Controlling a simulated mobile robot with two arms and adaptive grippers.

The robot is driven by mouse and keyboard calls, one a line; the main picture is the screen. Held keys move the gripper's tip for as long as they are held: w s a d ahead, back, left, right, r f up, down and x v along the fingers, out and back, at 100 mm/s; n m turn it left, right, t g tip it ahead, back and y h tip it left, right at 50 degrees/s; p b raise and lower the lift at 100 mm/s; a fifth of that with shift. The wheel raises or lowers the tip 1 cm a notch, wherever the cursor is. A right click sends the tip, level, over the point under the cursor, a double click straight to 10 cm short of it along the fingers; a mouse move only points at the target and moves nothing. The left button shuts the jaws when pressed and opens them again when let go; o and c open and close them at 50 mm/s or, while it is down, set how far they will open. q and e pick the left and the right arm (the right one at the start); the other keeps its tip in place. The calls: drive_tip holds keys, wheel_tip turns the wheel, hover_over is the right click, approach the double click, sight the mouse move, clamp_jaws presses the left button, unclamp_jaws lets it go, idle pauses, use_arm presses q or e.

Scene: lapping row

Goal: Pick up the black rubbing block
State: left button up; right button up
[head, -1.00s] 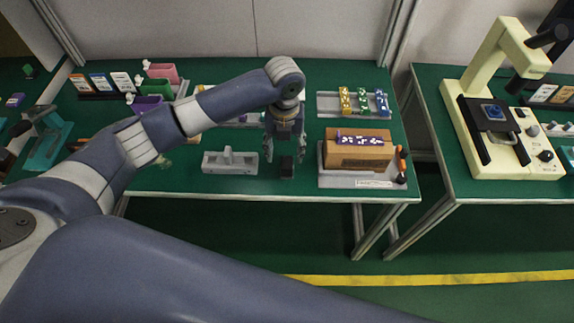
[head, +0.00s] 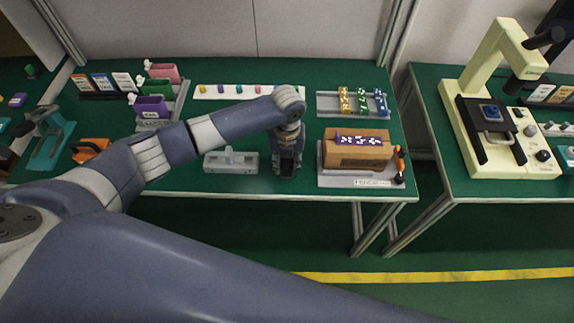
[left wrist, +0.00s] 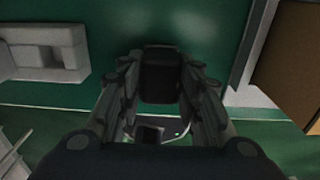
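The black rubbing block (head: 287,169) is near the front edge of the green table, between the grey fixture and the brown box. In the left wrist view the block (left wrist: 160,74) is upright between the fingertips. My left gripper (head: 287,158) points down over it, and its two fingers (left wrist: 160,68) lie close against the block's sides, seemingly shut on it. The block's underside is hidden, so I cannot tell whether it touches the table. My right gripper is not in view.
A grey fixture (head: 231,168) stands just left of the gripper. A brown box (head: 356,154) on a grey plate stands just right. Behind are a white strip of coloured pegs (head: 213,92) and a tray of coloured pieces (head: 330,104). The table's front edge is close.

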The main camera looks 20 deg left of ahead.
sight(287, 161)
use_arm(q)
drive_tip(key=c, duration=0.4)
drive_tip(key=shift+w+r, duration=0.1)
drive_tip(key=shift+r, duration=0.35)
wheel_tip(287, 161, up, 3)
drive_tip(key=shift+f+b, duration=0.15)
drive_tip(key=shift+b, duration=0.5)
drive_tip(key=s+a, duration=0.2)
drive_tip(key=s, duration=0.2)
drive_tip(key=s+a+r+b, duration=0.1)
drive_tip(key=s+a, duration=0.2)
drive_tip(key=s, duration=0.2)
drive_tip(key=s+a+b, duration=0.1)
drive_tip(key=s+a, duration=0.1)
drive_tip(key=s, duration=0.3)
drive_tip(key=shift+s+a+r, duration=0.15)
drive_tip(key=shift+r, duration=0.1)
